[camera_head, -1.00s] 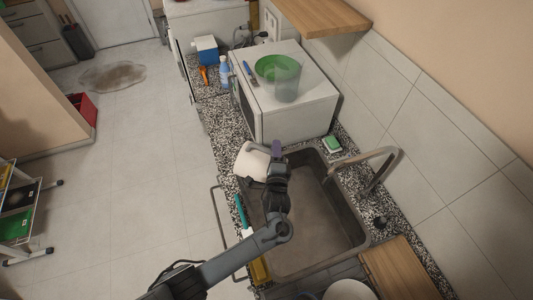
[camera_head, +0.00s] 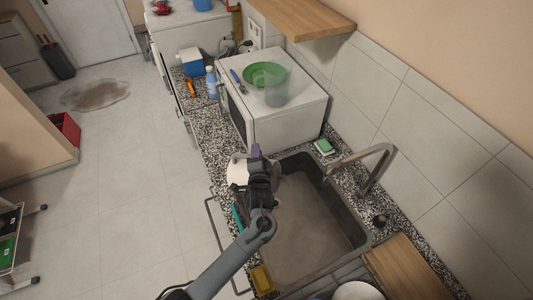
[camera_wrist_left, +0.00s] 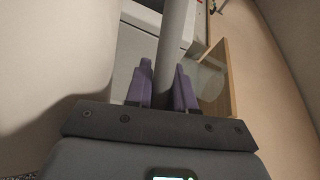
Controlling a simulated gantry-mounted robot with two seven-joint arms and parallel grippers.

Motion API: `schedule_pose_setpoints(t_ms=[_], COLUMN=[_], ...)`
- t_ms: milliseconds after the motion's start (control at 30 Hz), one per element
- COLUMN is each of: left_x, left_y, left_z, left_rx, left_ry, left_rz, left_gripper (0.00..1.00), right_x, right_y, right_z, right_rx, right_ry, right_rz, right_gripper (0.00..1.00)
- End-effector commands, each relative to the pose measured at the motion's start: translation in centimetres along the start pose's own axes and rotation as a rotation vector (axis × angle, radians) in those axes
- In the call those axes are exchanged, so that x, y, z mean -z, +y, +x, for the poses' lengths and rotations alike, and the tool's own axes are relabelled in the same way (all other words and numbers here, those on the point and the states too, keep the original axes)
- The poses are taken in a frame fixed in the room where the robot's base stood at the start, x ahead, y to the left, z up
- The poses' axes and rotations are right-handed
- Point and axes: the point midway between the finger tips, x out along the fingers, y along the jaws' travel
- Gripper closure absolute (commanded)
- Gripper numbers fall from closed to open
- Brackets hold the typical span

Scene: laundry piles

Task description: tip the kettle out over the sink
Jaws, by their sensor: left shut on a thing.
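The white kettle (camera_head: 236,173) is at the far left corner of the sink, partly hidden behind my left gripper. I cannot tell whether its bottom touches the counter or hangs clear. My left gripper (camera_head: 256,152) is beside it on the right, shut on its handle. In the left wrist view the purple fingers of this gripper (camera_wrist_left: 162,90) stand on both sides of a grey bar, the kettle handle (camera_wrist_left: 177,45). A large pale surface at left there looks like the kettle body (camera_wrist_left: 50,50). The sink (camera_head: 308,222) is a grey basin, empty where visible. My right gripper is not in view.
The tap (camera_head: 372,160) arches over the sink's right side. A white microwave (camera_head: 283,122) with a green plate (camera_head: 262,72) stands beyond the sink. A green sponge (camera_head: 323,146) lies behind the rim. A wooden board (camera_head: 408,268) is at the near right.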

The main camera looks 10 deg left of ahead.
Motion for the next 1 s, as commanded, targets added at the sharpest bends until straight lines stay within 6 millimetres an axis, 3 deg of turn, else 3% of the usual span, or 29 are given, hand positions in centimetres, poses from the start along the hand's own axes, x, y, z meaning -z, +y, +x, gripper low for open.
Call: schedule_pose_setpoints(t_ms=[233,533,833,1000], left_x=[-3.0,-6.7,-8.8,-10.5], left_y=[-1.2,-0.5,0.8,0.9], left_z=[1.2,2.8,3.7,4.4], left_rx=[-0.075,-0.194,-0.312,-0.329], left_ry=[0.002,0.006,0.01,0.01], left_rz=[-0.204,-0.499,-0.778,-0.826], left_gripper=[1.0,1.0,1.0,1.0], right_x=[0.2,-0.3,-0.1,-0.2], right_y=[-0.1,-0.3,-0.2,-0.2], right_z=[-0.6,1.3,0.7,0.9], right_rx=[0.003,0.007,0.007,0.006], right_ry=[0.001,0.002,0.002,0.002], right_rz=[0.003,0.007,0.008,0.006], right_gripper=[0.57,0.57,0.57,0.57])
